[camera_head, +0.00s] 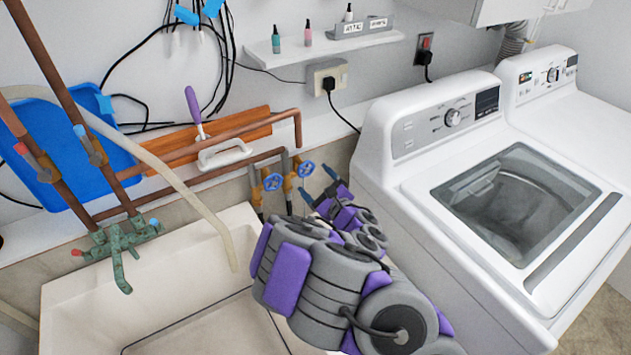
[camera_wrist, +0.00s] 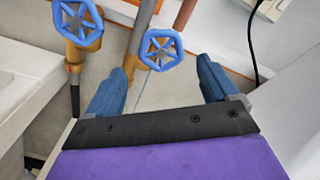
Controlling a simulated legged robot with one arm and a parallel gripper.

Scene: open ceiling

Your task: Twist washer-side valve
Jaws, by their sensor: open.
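Two blue handwheel valves sit on copper and brass pipes between the sink and the washer. The washer-side valve (camera_head: 306,169) is the right one; it also shows in the wrist view (camera_wrist: 162,49). The other valve (camera_head: 273,182) is to its left and shows at the upper left of the wrist view (camera_wrist: 78,22). My gripper (camera_head: 319,184) is open and empty, its blue fingers pointing toward the washer-side valve. In the wrist view, that valve appears between and beyond the fingertips (camera_wrist: 157,68), with no visible contact.
The white washer (camera_head: 375,170) stands close on the right, its top window shut. A white sink (camera_head: 75,295) with a green tap (camera_head: 120,245) is at left. A ledge behind holds a purple-handled brush (camera_head: 194,106). Copper pipes (camera_head: 215,138) run along the wall.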

